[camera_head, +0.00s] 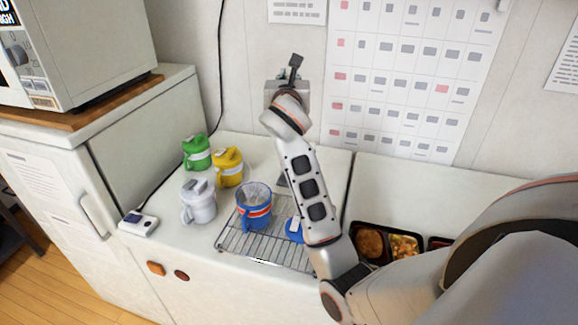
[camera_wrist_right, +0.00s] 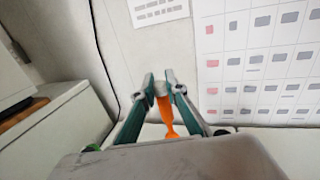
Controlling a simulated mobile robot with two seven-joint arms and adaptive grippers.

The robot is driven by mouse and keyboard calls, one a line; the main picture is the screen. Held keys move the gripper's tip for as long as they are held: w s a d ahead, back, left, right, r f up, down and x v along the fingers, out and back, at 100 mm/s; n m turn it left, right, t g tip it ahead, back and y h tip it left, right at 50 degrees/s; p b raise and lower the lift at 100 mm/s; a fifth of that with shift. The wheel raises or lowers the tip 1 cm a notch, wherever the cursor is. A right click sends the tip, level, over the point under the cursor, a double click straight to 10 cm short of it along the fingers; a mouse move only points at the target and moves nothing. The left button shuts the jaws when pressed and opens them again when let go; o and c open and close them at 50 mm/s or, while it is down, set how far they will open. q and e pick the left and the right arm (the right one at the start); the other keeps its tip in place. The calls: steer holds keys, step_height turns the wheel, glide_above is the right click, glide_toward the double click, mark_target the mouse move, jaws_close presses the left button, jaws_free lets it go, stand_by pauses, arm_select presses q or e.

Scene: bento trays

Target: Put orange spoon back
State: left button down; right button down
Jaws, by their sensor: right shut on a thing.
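An orange spoon (camera_wrist_right: 168,116) shows in the wrist view, held between the fingertips of my right gripper (camera_wrist_right: 161,89) and hanging roughly upright with its wider end low. In the head view my right gripper (camera_head: 294,66) is raised near the wall, above and behind the counter, and I cannot make out the spoon there. The left gripper is not in view. Where the spoon belongs cannot be told from these views.
A blue mug (camera_head: 254,210) stands on a wire rack (camera_head: 262,248), with a blue lid (camera_head: 293,229) beside it. Green (camera_head: 196,153), yellow (camera_head: 228,166) and white (camera_head: 199,203) mugs stand left of it. Bento trays (camera_head: 357,232) lie right. A microwave (camera_head: 100,55) stands far left.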

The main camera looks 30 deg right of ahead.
step_height(320, 180, down, 15)
steer(key=shift+f+b, duration=0.1)
steer(key=shift+b, duration=0.4)
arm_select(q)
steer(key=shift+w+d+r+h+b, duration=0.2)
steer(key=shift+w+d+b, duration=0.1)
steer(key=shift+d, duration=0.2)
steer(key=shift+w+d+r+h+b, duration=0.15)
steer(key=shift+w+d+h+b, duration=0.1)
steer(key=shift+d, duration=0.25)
arm_select(e)
step_height(320, 180, down, 4)
steer(key=shift+f, duration=0.25)
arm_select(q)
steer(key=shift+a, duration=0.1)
arm_select(e)
steer(key=shift+f, duration=0.15)
steer(key=c, duration=2)
jaws_free()
steer(key=shift+c, duration=0.2)
